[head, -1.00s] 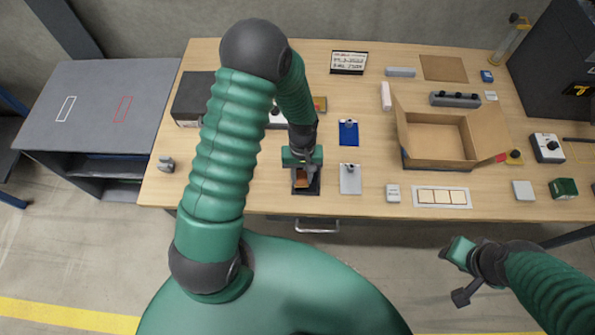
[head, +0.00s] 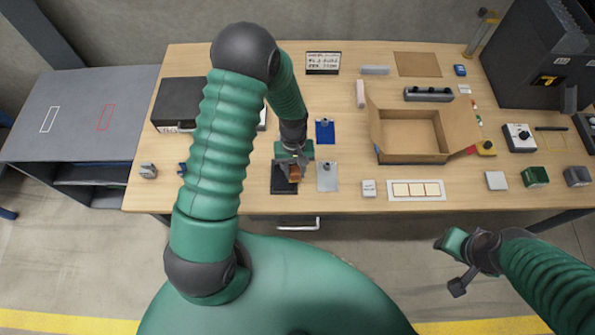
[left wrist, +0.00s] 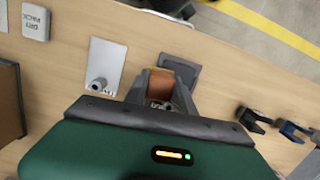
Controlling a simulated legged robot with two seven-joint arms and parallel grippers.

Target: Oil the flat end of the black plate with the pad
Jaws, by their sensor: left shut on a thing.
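A black plate (head: 279,188) lies flat on the table near its front edge. It shows dark grey in the left wrist view (left wrist: 197,73), partly hidden by my fingers. My left gripper (head: 292,170) is shut on an orange-brown block, which I take for the pad (head: 295,174). The pad also shows between the fingers in the left wrist view (left wrist: 181,72). The pad is over the right part of the black plate; I cannot tell whether they touch. My right gripper (head: 455,262) hangs in front of the table, away from everything; its jaws do not show clearly.
A silver plate (head: 327,180) lies just right of the black plate, with a blue plate (head: 325,133) behind it. An open cardboard box (head: 410,158) stands further right. Small dark hooked pieces (left wrist: 253,121) stand to the left. The front table edge is close.

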